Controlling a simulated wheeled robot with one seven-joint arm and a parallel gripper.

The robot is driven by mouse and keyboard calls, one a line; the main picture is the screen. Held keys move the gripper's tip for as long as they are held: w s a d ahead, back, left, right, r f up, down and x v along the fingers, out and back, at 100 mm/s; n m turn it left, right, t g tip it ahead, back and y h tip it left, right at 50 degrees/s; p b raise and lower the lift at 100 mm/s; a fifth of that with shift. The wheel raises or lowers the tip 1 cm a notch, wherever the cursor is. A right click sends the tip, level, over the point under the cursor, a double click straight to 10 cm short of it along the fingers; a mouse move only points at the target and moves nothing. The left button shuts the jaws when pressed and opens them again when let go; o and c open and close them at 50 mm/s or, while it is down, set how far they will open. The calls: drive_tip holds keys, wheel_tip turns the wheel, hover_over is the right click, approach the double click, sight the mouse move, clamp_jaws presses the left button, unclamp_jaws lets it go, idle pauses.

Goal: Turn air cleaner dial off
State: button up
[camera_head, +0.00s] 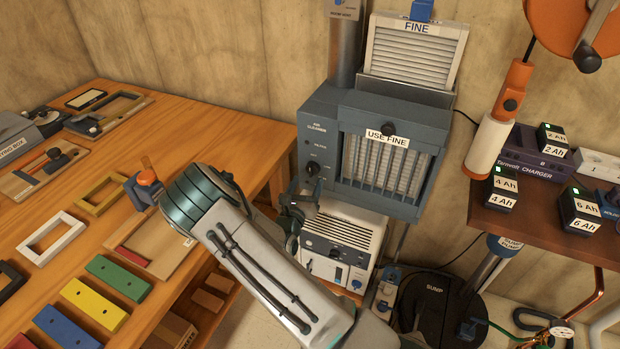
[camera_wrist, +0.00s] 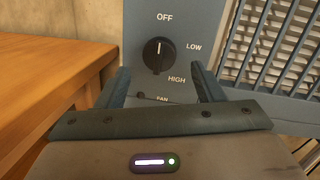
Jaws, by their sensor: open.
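The air cleaner (camera_head: 375,150) is a blue-grey box with a slatted front labelled "USE FINE". Its black round dial (camera_wrist: 158,55) sits on the left control panel; it also shows in the head view (camera_head: 313,168). Labels OFF above, LOW to the right and HIGH at lower right surround it. A pale line on the dial runs nearly vertical; I cannot tell for sure which end points. My gripper (camera_wrist: 161,76) is open and empty, its fingers to the left and right below the dial, apparently not touching it. In the head view my gripper (camera_head: 300,203) is partly hidden by my arm.
A wooden workbench (camera_head: 225,135) with coloured blocks and frames stands at left, close to my arm. A white unit (camera_head: 345,235) sits below the air cleaner. A shelf with chargers (camera_head: 535,155) is at right, above a black sump (camera_head: 440,305).

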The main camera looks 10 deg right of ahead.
drive_tip(key=v, duration=1)
drive_tip(key=shift+s, duration=0.1)
